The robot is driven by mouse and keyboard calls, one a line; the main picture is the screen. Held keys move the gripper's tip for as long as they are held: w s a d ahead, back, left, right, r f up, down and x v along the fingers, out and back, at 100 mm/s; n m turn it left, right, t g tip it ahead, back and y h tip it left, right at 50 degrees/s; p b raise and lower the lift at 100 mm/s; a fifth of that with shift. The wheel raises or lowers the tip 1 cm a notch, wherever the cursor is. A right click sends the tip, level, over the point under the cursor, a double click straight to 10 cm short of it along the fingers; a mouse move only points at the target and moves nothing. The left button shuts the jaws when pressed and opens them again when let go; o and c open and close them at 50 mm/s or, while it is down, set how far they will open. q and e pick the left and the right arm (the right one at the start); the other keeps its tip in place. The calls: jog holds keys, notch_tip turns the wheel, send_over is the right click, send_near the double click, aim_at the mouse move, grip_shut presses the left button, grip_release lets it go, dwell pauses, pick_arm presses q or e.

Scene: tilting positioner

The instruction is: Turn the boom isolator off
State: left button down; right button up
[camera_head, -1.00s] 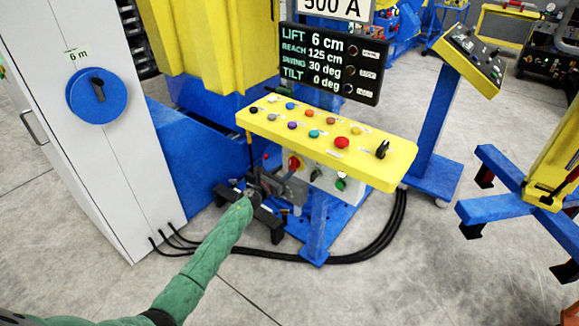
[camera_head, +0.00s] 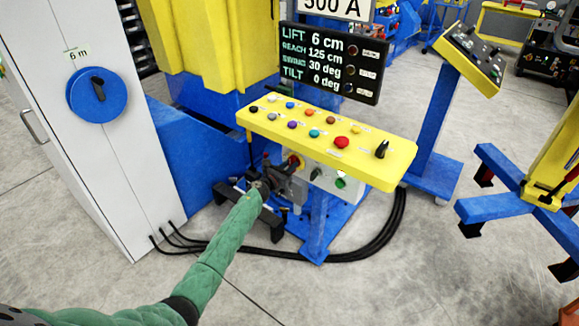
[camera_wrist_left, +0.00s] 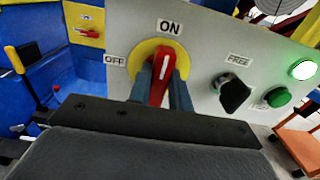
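A red rotary handle on a round yellow plate (camera_wrist_left: 143,51) sits on a light grey panel in the left wrist view. ON is printed above it and OFF to its left. The red handle (camera_wrist_left: 162,72) points up towards ON. My left gripper (camera_wrist_left: 161,84) has one finger on each side of this handle, apart; I cannot tell whether they touch it. In the head view my left gripper (camera_head: 272,181) is at the panel under the yellow console, partly hiding the red handle (camera_head: 294,161). No label reading boom is legible. My right gripper is not in view.
Beside the handle are a black FREE selector (camera_wrist_left: 234,94) and a green button (camera_wrist_left: 279,97). Another red switch (camera_wrist_left: 88,33) is on a yellow plate at upper left. The yellow console (camera_head: 320,150) overhangs the panel. A display (camera_head: 330,62) reads lift 6 cm, tilt 0 deg.

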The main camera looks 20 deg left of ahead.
pick_arm(q)
jog(key=shift+n, duration=0.4)
jog(key=shift+a+n, duration=0.15)
jog(key=shift+n, duration=0.75)
jog(key=n, duration=0.5)
jog(key=shift+a+f+n, duration=0.15)
jog(key=shift+n, duration=0.15)
jog(key=n, duration=0.2)
jog(key=shift+w+n, duration=0.1)
jog(key=shift+n, duration=0.2)
jog(key=shift+a+f+n, duration=0.1)
jog(key=shift+f+n, duration=0.1)
jog(key=shift+n, duration=1.65)
jog(key=shift+a+f+n, duration=0.1)
jog(key=shift+f+n, duration=0.05)
jog(key=shift+n, duration=1.7)
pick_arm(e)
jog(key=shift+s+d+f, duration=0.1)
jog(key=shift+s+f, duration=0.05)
pick_arm(q)
jog(key=c, duration=1.3)
grip_release()
